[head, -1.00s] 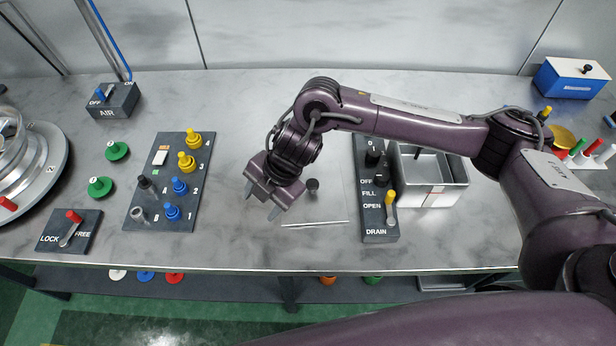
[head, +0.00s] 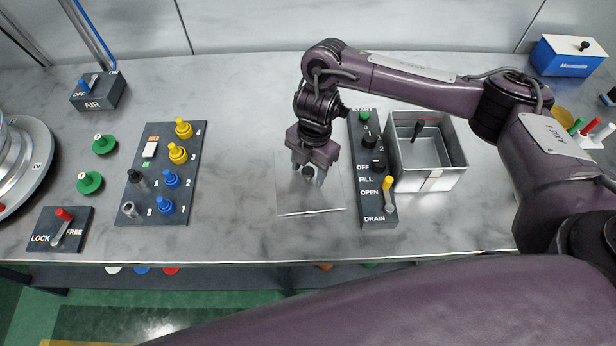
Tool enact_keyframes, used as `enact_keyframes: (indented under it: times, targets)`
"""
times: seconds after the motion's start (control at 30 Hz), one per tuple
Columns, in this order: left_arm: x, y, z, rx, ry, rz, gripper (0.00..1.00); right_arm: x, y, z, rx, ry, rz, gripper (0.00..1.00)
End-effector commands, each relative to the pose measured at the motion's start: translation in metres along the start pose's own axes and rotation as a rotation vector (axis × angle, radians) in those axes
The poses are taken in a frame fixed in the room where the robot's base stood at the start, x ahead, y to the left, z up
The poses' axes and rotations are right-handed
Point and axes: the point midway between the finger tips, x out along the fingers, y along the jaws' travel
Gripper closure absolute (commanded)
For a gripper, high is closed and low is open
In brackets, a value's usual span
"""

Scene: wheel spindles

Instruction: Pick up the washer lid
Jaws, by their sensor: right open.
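The washer lid (head: 287,197) is a thin clear pane lying flat on the grey bench, left of the drain control panel. Its front edge shows as a pale line. A small dark knob (head: 308,172) stands up near its middle. My right gripper (head: 309,178) points down over the lid, open, with its fingers on either side of the knob. I cannot tell whether the fingers touch the knob. The gripper body hides the back part of the lid. My left gripper is not in view.
The drain panel (head: 376,208) with knobs and a yellow-tipped lever stands close to the right of the lid. Beyond it is an open metal basin (head: 460,180). A panel with coloured pegs (head: 146,217) lies to the left. The bench between that panel and the lid is clear.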

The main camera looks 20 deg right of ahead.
Motion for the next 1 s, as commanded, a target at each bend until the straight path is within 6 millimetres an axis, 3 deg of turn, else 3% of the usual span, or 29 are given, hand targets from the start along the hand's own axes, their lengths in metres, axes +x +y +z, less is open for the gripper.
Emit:
enact_keyframes:
  times: [0.3, 0.7, 1.0]
  targets:
    - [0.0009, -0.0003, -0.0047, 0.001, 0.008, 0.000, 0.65, 0.0071, 0.0003, -0.0001, -0.001, -0.001, 0.001, 0.47]
    - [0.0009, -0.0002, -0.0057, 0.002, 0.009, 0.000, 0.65, 0.0069, 0.0003, -0.0001, -0.001, 0.000, 0.001, 0.98]
    - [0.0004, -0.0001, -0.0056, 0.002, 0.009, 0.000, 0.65, 0.0050, 0.0009, -0.0002, -0.001, 0.000, 0.003, 1.00]
